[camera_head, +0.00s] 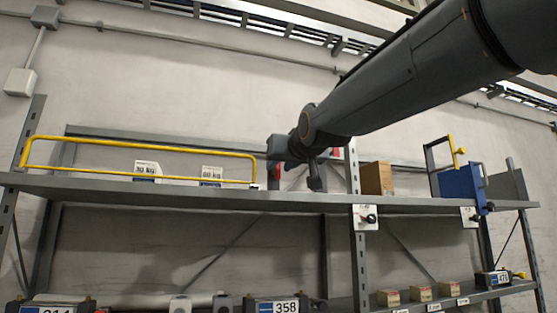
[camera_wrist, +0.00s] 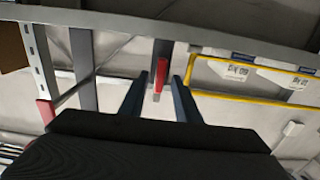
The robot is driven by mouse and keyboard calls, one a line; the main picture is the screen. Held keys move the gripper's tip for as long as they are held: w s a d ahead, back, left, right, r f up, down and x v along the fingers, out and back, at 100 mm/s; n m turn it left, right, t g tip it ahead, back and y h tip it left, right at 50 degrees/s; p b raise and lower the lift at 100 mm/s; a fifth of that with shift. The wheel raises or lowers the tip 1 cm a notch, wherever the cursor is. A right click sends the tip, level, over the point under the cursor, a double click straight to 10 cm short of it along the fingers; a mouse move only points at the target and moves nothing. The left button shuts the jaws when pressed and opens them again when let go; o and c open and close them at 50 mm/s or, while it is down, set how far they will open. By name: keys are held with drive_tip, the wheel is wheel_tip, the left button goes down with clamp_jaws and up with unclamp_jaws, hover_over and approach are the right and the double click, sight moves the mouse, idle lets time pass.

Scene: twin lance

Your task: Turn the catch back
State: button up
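My gripper (camera_head: 296,168) is at the upper shelf, just right of the yellow rail (camera_head: 140,158). In the wrist view, which is upside down, my gripper (camera_wrist: 157,80) has its two fingers apart with a gap between them. A red piece (camera_wrist: 161,72) on a grey stub shows in that gap, apparently free of both fingers; it looks like the catch. It also seems to show in the head view as a red piece (camera_head: 277,173), partly hidden by my gripper. How far it is from the fingertips I cannot tell.
The upper shelf (camera_head: 200,192) carries weight labels (camera_head: 147,170) behind the rail, a wooden box (camera_head: 377,178) and a blue panel (camera_head: 458,183). A second red piece (camera_wrist: 45,112) shows at the left of the wrist view. A rack post (camera_head: 357,245) stands right of my gripper.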

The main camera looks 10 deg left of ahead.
drive_tip(key=shift+w+a, duration=0.15)
drive_tip(key=shift+w, duration=0.05)
clamp_jaws()
drive_tip(key=shift+a, duration=0.1)
